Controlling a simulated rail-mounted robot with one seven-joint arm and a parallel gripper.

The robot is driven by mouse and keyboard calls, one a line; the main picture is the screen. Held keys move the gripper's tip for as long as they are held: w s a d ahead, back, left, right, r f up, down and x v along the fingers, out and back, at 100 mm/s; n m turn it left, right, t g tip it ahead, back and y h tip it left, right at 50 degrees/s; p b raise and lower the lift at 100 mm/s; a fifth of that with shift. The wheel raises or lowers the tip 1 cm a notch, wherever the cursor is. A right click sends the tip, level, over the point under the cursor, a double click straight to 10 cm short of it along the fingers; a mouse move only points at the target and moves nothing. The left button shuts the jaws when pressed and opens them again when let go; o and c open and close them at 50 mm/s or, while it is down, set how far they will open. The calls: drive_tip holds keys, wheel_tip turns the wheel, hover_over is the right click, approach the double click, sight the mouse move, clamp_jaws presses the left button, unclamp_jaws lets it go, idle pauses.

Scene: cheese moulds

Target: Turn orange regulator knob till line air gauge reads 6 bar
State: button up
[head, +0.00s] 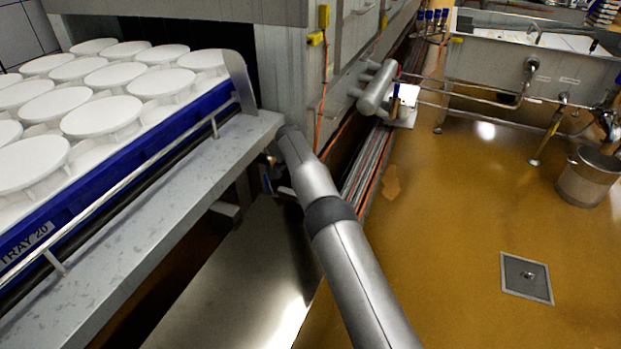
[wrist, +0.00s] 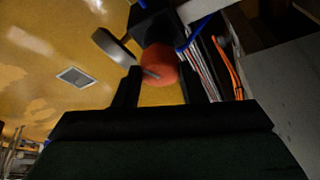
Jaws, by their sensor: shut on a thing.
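The orange regulator knob (wrist: 158,65) shows in the wrist view, at the upper middle. My gripper (wrist: 160,76) is shut on it, with one dark finger on each side. A dark regulator body (wrist: 155,25) sits just beyond the knob, with a blue hose by it. A round grey disc (wrist: 112,47), which looks like the line air gauge, stands left of the knob. It is seen nearly edge-on, so no reading can be made out. In the head view the knob and gauge cannot be made out, and my arm covers part of that area.
In the head view a blue tray (head: 100,165) of white moulds stands on a grey conveyor (head: 190,160) at left. A machine cabinet (head: 285,80) rises behind my arm. Orange and grey lines (wrist: 229,68) run right of the knob. Open floor (head: 450,220) lies to the right.

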drive_tip(key=shift+f, duration=0.1)
drive_tip(key=o, duration=1)
drive_tip(key=p+v, duration=0.2)
drive_tip(key=v, duration=1.5)
drive_tip(key=shift+r, duration=0.25)
drive_tip(key=shift+a, duration=0.1)
